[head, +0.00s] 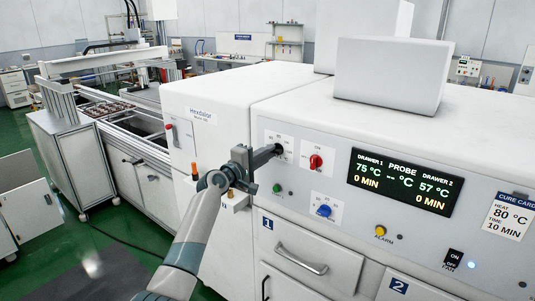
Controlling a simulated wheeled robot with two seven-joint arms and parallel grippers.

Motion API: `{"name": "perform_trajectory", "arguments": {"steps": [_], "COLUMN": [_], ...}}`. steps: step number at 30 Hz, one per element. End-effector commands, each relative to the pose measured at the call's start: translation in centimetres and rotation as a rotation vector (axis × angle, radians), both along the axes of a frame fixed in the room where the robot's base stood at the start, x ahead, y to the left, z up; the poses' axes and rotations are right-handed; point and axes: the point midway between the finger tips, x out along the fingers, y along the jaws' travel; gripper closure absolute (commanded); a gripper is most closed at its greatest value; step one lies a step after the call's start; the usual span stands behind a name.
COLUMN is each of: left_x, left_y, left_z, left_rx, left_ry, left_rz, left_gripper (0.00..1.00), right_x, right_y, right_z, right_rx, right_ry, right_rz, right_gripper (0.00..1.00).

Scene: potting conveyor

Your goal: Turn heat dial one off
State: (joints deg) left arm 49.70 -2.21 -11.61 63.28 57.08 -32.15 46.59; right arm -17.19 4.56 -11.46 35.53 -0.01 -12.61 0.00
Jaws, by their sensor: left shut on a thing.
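My left gripper (269,154) reaches in from the left to the front panel of the white oven. It is shut on a dial at the upper left dial plate (285,139), which I take to be heat dial one. The fingers hide most of this dial, and its pointer setting cannot be read. The display (404,182) reads 75 °C and 0 MIN for drawer 1, 57 °C and 0 MIN for drawer 2. My right gripper is not in view.
A red knob (316,161) sits just right of the held dial. A blue knob (324,211) and a green button (277,188) are below. A yellow alarm button (380,231) and a fan switch (453,259) are lower right. Drawer 1's handle (301,260) sticks out below.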

Motion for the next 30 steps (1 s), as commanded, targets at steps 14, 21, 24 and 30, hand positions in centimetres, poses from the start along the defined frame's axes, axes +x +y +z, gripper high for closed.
{"name": "perform_trajectory", "arguments": {"steps": [14,21,24,30], "left_x": [0.0,-0.7,-1.3,-3.3], "left_y": [0.1,0.6,1.1,2.4], "left_z": [-0.1,-0.1,-0.2,-0.2], "left_rx": [0.001,0.0,-0.001,0.0], "left_ry": [0.001,-0.001,-0.001,-0.002], "left_rz": [0.0,0.001,0.0,0.001], "left_gripper": [0.7,0.7,0.7,0.7], "right_x": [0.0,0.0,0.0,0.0], "right_y": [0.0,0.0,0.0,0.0], "right_z": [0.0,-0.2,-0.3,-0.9], "right_rx": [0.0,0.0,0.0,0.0], "right_ry": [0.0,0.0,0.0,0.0], "right_rz": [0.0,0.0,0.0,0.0], "right_gripper": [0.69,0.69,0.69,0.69]}}
